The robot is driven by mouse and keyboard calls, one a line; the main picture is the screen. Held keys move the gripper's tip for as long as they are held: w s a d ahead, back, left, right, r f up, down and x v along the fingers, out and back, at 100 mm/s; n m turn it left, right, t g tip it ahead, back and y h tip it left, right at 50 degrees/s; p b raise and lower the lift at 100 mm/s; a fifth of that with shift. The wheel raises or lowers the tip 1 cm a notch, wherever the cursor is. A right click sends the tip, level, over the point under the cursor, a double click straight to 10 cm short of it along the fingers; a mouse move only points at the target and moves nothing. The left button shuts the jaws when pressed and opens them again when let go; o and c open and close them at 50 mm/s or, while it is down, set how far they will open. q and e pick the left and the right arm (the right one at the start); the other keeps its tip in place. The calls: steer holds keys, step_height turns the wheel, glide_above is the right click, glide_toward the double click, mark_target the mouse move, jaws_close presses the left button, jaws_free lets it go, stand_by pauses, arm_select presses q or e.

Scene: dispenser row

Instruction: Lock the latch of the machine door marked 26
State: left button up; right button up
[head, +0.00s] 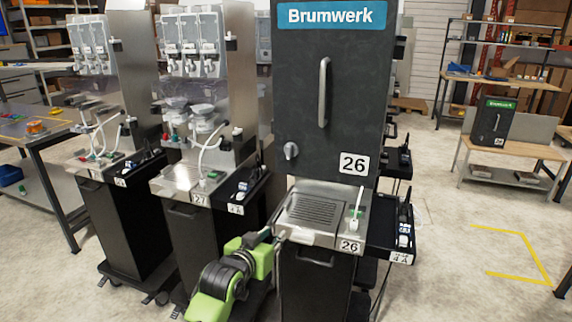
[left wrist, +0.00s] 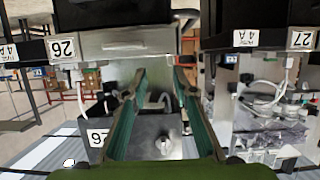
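The dark machine door marked 26 (head: 325,90) appears shut, with a long vertical handle (head: 323,92) and a small silver latch knob (head: 291,150) at its lower left. I cannot tell from the knob whether it is locked. The left wrist view is upside down; it shows the knob (left wrist: 164,145) between and beyond the fingers, beside the door's 26 label (left wrist: 97,137). My left gripper (head: 275,238) is below the knob, near the left front edge of the machine's steel tray, and apart from the knob. Its fingers (left wrist: 160,78) are open and empty. My right gripper is not in view.
A steel drip tray (head: 298,238) juts out below the door, with a black side shelf (head: 388,225) to its right. Machine 27 (head: 195,185) stands close on the left. Open floor lies to the right, with a small Brumwerk box (head: 491,122) on a bench.

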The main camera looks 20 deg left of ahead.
mark_target(288, 152)
arm_select(q)
steer(key=s+r+t+b, duration=0.1)
steer(key=s+r+t, duration=0.1)
steer(key=r, duration=0.8)
steer(key=s+r+t, duration=0.2)
steer(key=r, duration=0.8)
steer(key=w, duration=0.4)
steer(key=w+p, duration=0.1)
steer(key=w, duration=0.4)
steer(key=w+d, duration=0.1)
steer(key=w, duration=0.3)
steer(key=shift+w+f+p, duration=0.15)
steer(key=shift+w+p, duration=0.25)
jaws_close()
